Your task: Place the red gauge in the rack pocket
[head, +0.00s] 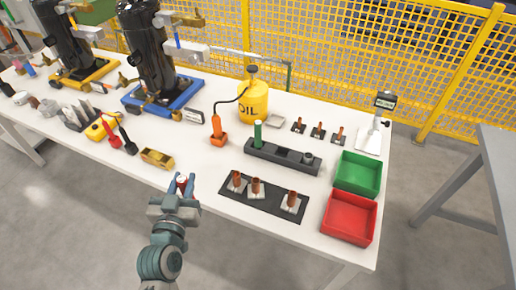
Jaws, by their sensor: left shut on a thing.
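My left gripper (181,186) is shut on a small red gauge (182,179) with a pale top, just at or over the front edge of the white table (212,170). The fingers cover most of the gauge, and its height above the table is hard to judge. A long dark rack (282,157) lies to the right and farther back, apart from the gripper. A green cylinder (258,134) stands upright at its left end, and a small grey round piece (308,158) sits toward its right end. The pockets between them are too small to make out. My right gripper is not in view.
A dark plate (262,203) with copper pieces lies in front of the rack. Green (358,174) and red (349,218) bins stand at right. A yellow oil can (253,100), orange-based tool (218,138) and yellow block (156,159) are nearby. Black compressors stand at back left.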

